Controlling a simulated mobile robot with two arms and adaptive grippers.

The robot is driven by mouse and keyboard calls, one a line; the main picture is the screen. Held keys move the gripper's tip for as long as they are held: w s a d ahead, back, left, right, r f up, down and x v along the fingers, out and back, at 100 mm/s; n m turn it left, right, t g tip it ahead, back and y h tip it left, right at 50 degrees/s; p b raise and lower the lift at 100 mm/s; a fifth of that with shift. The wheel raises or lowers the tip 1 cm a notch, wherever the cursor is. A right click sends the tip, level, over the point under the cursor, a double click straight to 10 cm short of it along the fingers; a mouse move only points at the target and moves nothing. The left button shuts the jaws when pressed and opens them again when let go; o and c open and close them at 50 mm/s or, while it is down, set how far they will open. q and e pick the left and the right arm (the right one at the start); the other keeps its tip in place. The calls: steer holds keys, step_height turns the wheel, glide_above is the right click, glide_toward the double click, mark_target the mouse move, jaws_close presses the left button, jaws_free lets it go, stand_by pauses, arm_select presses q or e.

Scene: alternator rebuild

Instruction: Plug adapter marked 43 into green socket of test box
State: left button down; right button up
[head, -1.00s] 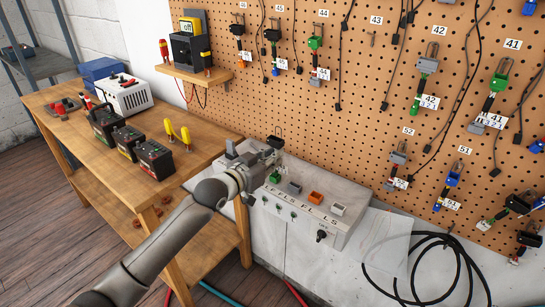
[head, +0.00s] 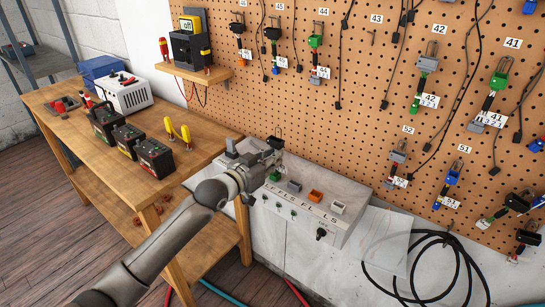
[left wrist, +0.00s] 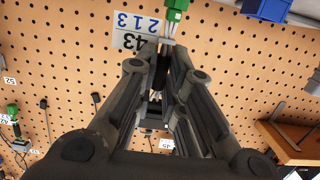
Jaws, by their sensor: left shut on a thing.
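My left gripper (head: 270,158) is shut on the adapter marked 43 and holds it over the back left part of the test box. The adapter's black end (head: 274,143) shows above the fingers. In the left wrist view the adapter's black body (left wrist: 160,72) is between the fingers (left wrist: 158,82), with a green connector (left wrist: 176,8) at its far end and a white tag (left wrist: 134,32) reading 43 and 213. The green socket (head: 274,177) is at the left of the row on the test box (head: 325,228), just below the gripper. The head view does not show whether the connector touches it. My right gripper is out of view.
Grey (head: 294,187), orange (head: 315,195) and white (head: 338,208) sockets continue the row to the right. A pegboard (head: 375,80) with several hanging adapters stands behind. A wooden bench (head: 185,165) with batteries is left. A black cable coil (head: 440,240) lies right.

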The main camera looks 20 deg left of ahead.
arm_select(q)
steer(key=c, duration=1.4)
jaws_free()
steer(key=shift+c, duration=0.2)
steer(key=shift+s, duration=0.1)
steer(key=v, duration=1.2)
